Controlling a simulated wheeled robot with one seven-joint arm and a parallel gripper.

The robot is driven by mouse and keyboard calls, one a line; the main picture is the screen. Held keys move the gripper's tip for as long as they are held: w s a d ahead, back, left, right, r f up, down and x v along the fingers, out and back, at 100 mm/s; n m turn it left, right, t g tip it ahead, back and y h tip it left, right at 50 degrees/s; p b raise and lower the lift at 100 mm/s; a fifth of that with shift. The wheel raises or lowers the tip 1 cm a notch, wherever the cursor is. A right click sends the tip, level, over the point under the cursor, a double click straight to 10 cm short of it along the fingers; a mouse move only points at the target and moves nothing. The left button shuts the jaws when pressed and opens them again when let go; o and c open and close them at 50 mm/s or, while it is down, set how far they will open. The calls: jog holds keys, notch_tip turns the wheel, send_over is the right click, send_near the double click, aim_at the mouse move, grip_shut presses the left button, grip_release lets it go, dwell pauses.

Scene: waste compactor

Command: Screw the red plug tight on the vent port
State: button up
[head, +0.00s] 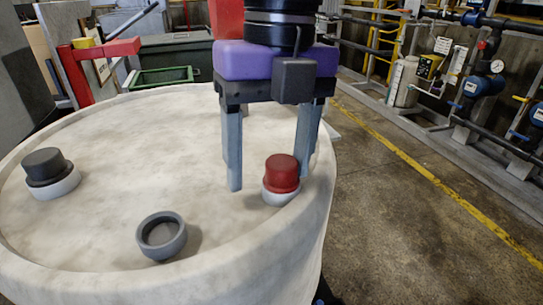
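The red plug (282,172) sits upright on a white port (281,197) near the right rim of the round pale lid. I take this white port to be the vent port; its threads are hidden, so I cannot tell how tight the plug is. My gripper (269,182) points down with its two grey fingers wide apart. The left finger stands clear of the plug on its left. The right finger is just behind and to the right of the plug, and I cannot tell whether it touches. Nothing is held between the fingers.
A dark plug (46,167) sits on another white port (55,187) at the left. A grey open cap (162,236) lies near the lid's front. The middle of the lid (150,160) is clear. Pipes and gauges (485,85) stand along the right wall.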

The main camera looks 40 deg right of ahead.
aim_at(295, 159)
jog(key=d+n+p, duration=0.1)
jog(key=n, duration=0.1)
jog(key=s+d+n+h+p, duration=0.1)
jog(key=n, duration=0.1)
jog(key=shift+d, duration=0.35)
jog(key=shift+d+n, duration=0.2)
jog(key=shift+n, duration=0.2)
jog(key=n, duration=0.1)
jog(key=n+p, duration=0.1)
jog(key=n, duration=0.1)
jog(key=w+n, duration=0.1)
jog(key=n, duration=0.1)
jog(key=shift+a+r, duration=0.15)
jog(key=shift+a, duration=0.25)
jog(key=n, duration=0.1)
jog(key=n+p, duration=0.1)
jog(key=n, duration=0.1)
jog(key=shift+s+a, duration=0.15)
jog(key=shift+a, duration=0.2)
jog(key=shift+a+n, duration=0.15)
jog(key=shift+n, duration=1.05)
jog(key=n, duration=0.5)
jog(key=shift+p, duration=0.3)
